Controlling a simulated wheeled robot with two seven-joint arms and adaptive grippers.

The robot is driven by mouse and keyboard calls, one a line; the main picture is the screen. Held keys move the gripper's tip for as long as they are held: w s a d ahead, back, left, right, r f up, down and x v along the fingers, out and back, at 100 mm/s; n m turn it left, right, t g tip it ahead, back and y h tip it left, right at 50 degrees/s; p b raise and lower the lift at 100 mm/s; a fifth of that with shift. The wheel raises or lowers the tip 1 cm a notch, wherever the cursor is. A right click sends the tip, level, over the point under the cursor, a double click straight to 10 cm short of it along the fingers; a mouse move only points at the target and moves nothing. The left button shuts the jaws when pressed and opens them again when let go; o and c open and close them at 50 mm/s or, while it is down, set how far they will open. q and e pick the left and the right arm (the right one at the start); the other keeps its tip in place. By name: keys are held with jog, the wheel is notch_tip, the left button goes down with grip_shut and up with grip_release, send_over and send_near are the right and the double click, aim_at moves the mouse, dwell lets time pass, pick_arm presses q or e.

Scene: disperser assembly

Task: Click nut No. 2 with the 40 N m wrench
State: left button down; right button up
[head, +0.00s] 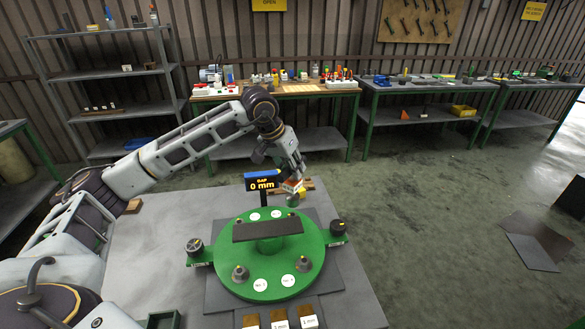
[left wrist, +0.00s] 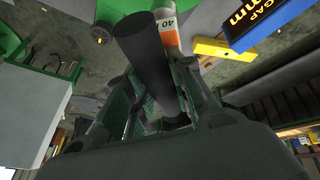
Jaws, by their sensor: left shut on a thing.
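My left gripper (head: 290,172) is shut on a wrench (head: 292,186) with an orange and white band. In the left wrist view the wrench (left wrist: 145,50) is a dark shaft between the fingers (left wrist: 155,115), and its band reads 40. It is held above the far right rim of a round green disc (head: 315,262); whether its lower end touches anything is hidden. Grey nuts (head: 240,273) and (head: 303,264) stand on the near side of the disc beside white labels too small to read. A dark bar (head: 268,229) lies across the middle. My right gripper is out of view.
A display (head: 262,182) reading GAP 0 mm stands behind the disc, close to my left gripper. Dark knobs (head: 195,246) and (head: 337,228) sit on side tabs. Small labelled blocks (head: 307,316) lie at the front. The table's left part (head: 155,265) is mostly clear.

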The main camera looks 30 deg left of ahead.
pick_arm(q)
jog(key=shift+f+n, duration=0.15)
jog(key=shift+n, duration=0.25)
